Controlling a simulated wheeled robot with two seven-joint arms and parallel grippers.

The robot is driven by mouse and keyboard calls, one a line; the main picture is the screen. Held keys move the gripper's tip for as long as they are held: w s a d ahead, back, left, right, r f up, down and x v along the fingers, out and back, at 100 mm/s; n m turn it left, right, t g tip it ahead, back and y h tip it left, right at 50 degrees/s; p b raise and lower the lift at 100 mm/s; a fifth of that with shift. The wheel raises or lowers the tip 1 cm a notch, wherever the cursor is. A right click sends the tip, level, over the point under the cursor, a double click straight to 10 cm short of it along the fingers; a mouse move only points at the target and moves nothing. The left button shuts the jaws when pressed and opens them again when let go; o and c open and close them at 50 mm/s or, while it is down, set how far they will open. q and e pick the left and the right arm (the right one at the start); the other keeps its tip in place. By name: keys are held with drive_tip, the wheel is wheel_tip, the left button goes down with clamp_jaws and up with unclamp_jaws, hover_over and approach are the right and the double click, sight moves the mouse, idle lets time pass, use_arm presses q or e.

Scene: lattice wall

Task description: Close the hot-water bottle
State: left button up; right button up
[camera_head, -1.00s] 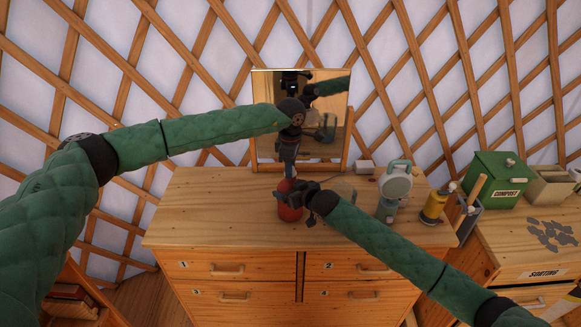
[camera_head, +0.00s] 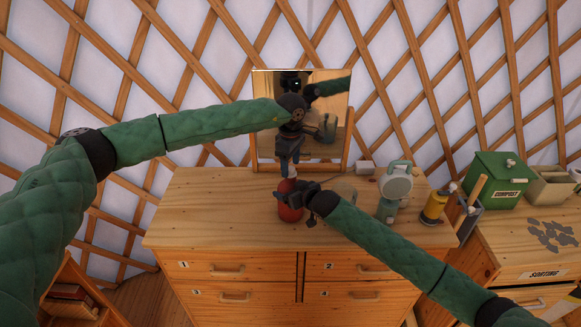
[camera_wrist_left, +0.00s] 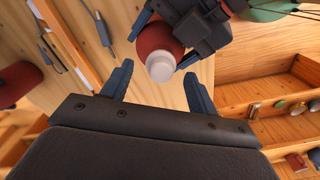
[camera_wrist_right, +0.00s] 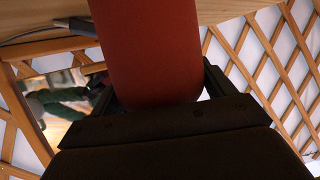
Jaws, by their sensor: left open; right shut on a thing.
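The red hot-water bottle (camera_head: 290,207) stands near the middle of the dresser top, by its front edge. My right gripper (camera_head: 299,197) is shut on its body; the red body fills the jaws in the right wrist view (camera_wrist_right: 155,50). A white round cap or stopper (camera_wrist_left: 160,69) tops the bottle in the left wrist view; whether it is screwed tight cannot be told. My left gripper (camera_head: 289,162) points down just above the white top. Its fingers are open, one to each side of the cap in the left wrist view, with no clear contact.
A mirror (camera_head: 330,100) stands behind the grippers on the dresser (camera_head: 200,205). A green compost box (camera_head: 495,180) is farther right. The dresser's left side is clear.

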use_arm(q)
wheel_tip(320, 180, up, 10)
drive_tip(key=shift+r, duration=0.25)
idle(0.3)
use_arm(e)
drive_tip(key=o, duration=1.8)
drive_tip(key=shift+r, duration=0.1)
drive_tip(key=shift+s+d+r+p, duration=0.15)
drive_tip(key=shift+s+r+p, duration=0.05)
drive_tip(key=shift+p, duration=0.15)
use_arm(q)
drive_tip(key=shift+r+p, duration=1.95)
drive_tip(key=shift+r, duration=0.35)
use_arm(e)
drive_tip(key=shift+s+d+r, duration=0.65)
drive_tip(key=shift+s+r, duration=0.2)
drive_tip(key=shift+s+d+r, duration=0.6)
drive_tip(key=shift+s+r, duration=0.2)
drive_tip(key=shift+r, duration=0.05)
use_arm(q)
drive_tip(key=shift+f, duration=0.1)
